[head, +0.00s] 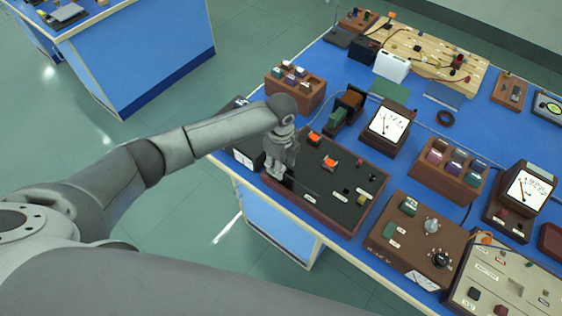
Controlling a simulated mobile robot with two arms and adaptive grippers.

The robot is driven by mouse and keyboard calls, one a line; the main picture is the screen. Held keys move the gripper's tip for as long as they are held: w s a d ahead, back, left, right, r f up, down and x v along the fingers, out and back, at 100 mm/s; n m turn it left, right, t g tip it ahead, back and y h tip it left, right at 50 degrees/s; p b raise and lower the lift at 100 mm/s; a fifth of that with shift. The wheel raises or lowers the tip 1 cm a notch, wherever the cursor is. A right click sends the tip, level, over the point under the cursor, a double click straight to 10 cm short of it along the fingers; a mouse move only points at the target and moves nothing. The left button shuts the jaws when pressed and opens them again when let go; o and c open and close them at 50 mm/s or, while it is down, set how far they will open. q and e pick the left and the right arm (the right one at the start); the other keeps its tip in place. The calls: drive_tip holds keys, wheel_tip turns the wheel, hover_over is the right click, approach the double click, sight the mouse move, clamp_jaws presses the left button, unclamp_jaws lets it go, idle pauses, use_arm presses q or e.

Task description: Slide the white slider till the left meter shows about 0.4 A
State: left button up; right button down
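The left meter (388,124) is a dark box with a white dial face; its reading is too small to make out. In front of it lies a black panel (322,190) with a brown wooden edge, orange-red parts on top, and a small dark block and a yellowish one near its right end. My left gripper (275,172) points down over the left end of this panel. Whether its fingers are open or shut is too small to tell. I cannot make out the white slider apart from the pale fingertips; the gripper may hide it. My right gripper is not in view.
A second meter (528,189) stands at the right. A brown box with a knob (432,225) lies right of the panel, and a beige control box (512,285) at the lower right. A wooden block with coloured tops (294,92) stands behind my gripper. The blue bench is crowded.

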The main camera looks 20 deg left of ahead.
use_arm(q)
drive_tip(key=shift+f, duration=0.35)
clamp_jaws()
